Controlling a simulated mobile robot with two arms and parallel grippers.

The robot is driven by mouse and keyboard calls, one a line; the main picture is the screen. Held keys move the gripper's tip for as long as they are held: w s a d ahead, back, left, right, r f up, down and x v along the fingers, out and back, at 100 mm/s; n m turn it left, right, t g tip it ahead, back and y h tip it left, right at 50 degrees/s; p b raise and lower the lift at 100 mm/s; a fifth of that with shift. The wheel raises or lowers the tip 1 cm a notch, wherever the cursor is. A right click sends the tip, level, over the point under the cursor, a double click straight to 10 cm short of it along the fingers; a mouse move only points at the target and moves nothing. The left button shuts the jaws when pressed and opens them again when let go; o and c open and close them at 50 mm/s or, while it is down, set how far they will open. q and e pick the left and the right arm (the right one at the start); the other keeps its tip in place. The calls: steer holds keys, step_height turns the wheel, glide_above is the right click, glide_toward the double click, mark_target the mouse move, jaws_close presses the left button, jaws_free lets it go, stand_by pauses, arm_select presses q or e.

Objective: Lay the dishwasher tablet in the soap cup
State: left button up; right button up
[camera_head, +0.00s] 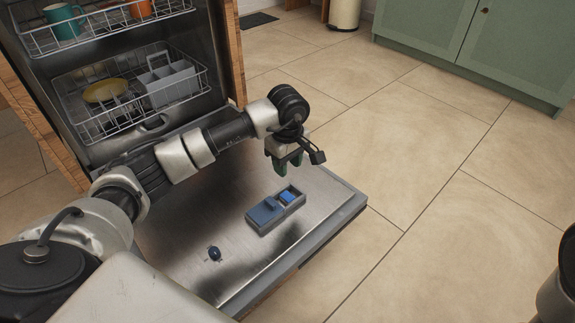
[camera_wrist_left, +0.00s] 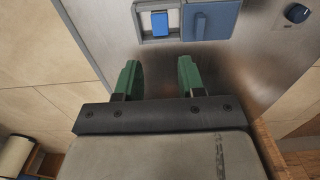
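The dispenser (camera_head: 262,226) is set in the inner face of the lowered dishwasher door. Its soap cup (camera_wrist_left: 142,24) is uncovered, and the blue-grey lid (camera_head: 266,210) sits beside it; the lid also shows in the left wrist view (camera_wrist_left: 210,20). A bright blue dishwasher tablet (camera_head: 288,196) lies inside the cup; it also shows in the left wrist view (camera_wrist_left: 160,22). My left gripper (camera_head: 288,168) is above the door, just beyond the cup. Its green fingers (camera_wrist_left: 160,75) are apart with nothing between them. My right gripper is out of view.
A dark round knob (camera_head: 214,253) stands on the door (camera_head: 183,238) near the dispenser. The lower rack (camera_head: 96,134) holds a yellow bowl (camera_head: 105,90) and a grey cutlery basket (camera_head: 170,86). The upper rack (camera_head: 105,28) holds mugs. Tiled floor to the right is clear.

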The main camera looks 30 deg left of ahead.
arm_select(q)
steer(key=shift+r, duration=0.3)
